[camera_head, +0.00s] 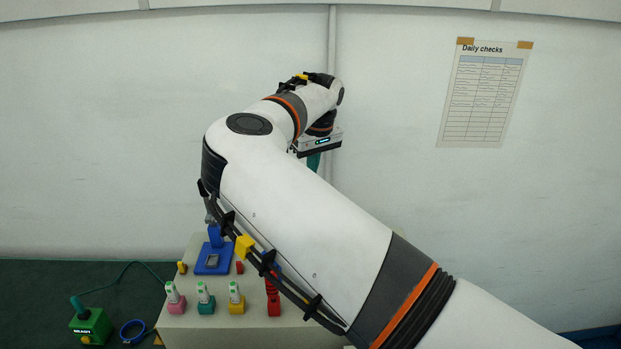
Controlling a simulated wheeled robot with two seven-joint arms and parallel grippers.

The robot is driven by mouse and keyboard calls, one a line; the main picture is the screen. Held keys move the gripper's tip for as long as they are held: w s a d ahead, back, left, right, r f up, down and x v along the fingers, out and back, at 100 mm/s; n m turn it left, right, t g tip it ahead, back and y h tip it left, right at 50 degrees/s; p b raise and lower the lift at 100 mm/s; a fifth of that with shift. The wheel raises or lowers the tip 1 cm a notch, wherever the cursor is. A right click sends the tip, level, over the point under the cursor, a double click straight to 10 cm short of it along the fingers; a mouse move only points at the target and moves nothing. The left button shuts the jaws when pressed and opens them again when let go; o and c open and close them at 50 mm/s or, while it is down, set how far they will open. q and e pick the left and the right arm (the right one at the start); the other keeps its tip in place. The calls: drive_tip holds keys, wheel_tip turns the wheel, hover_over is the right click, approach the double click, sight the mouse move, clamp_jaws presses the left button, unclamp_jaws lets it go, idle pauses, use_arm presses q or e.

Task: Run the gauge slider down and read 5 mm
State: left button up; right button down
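A blue device with a small grey window (213,260) and a blue upright part (215,236) stands on the beige block; it may be the gauge. I cannot make out a slider or read any scale. My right arm reaches in from the lower right and crosses in front of the block. My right gripper (318,144) is beyond the device, higher and to its right, mostly hidden by the arm. A small teal piece (313,161) shows just below it; I cannot tell whether it is held. The fingers do not show clearly. My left gripper is not in view.
The beige block (190,334) carries pink (176,305), teal (206,305) and yellow (236,306) holders and a red part (273,303). A cabled green box (91,327) and a blue ring (133,332) lie left. A checklist (486,95) hangs on the wall.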

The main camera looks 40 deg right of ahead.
drive_tip(key=shift+f+b, duration=1.4)
drive_tip(key=shift+f, duration=0.75)
drive_tip(key=shift+r, duration=0.1)
drive_tip(key=shift+r+p, duration=3.3)
drive_tip(key=shift+r, duration=1.7)
drive_tip(key=shift+f, duration=0.15)
